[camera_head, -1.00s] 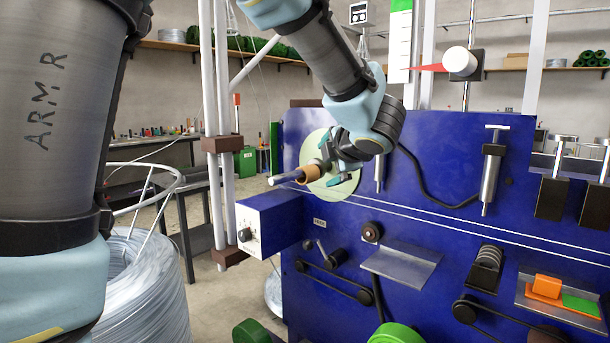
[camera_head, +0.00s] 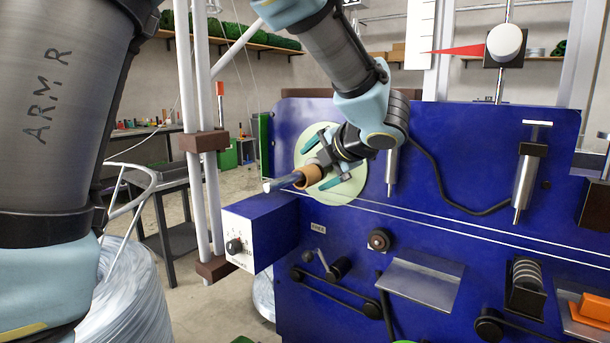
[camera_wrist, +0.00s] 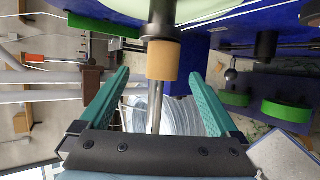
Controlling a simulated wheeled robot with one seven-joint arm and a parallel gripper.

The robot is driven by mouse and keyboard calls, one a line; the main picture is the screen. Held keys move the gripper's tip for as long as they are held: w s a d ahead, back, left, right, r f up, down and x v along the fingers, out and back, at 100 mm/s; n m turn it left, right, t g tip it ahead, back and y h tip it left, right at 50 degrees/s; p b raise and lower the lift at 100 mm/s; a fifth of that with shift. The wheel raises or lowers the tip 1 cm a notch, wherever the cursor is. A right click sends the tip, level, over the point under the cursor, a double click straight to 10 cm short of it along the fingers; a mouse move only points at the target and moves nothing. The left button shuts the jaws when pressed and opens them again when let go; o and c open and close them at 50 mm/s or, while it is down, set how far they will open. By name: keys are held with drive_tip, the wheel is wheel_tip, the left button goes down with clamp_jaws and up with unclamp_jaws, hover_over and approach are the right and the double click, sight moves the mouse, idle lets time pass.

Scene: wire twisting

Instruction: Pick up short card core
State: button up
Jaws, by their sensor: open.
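The short card core (camera_head: 307,176) is a small tan tube on a steel spindle (camera_head: 283,182) in front of a pale green disc (camera_head: 350,188) on the blue machine. In the wrist view the core (camera_wrist: 163,60) sits against a black collar, near the level of my fingertips and between their lines. The bare steel rod (camera_wrist: 155,105) runs between my two teal fingers toward my palm. My gripper (camera_head: 312,164) is open, its fingers on either side of the spindle. No finger visibly touches the core in the wrist view.
The blue machine panel (camera_head: 440,160) stands close behind the core. A control box (camera_head: 255,230) juts out below the spindle. White upright poles (camera_head: 205,170) stand to the left. A wire coil (camera_head: 130,300) lies at the lower left. Two wires cross the panel.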

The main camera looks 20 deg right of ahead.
sight(309, 173)
drive_tip(key=shift+f+p+x, duration=0.2)
drive_tip(key=shift+p+x, duration=0.55)
drive_tip(key=shift+x, duration=2.45)
drive_tip(key=shift+s, duration=0.15)
drive_tip(key=c, duration=1.4)
drive_tip(key=shift+r, duration=0.1)
drive_tip(key=shift+c, duration=0.2)
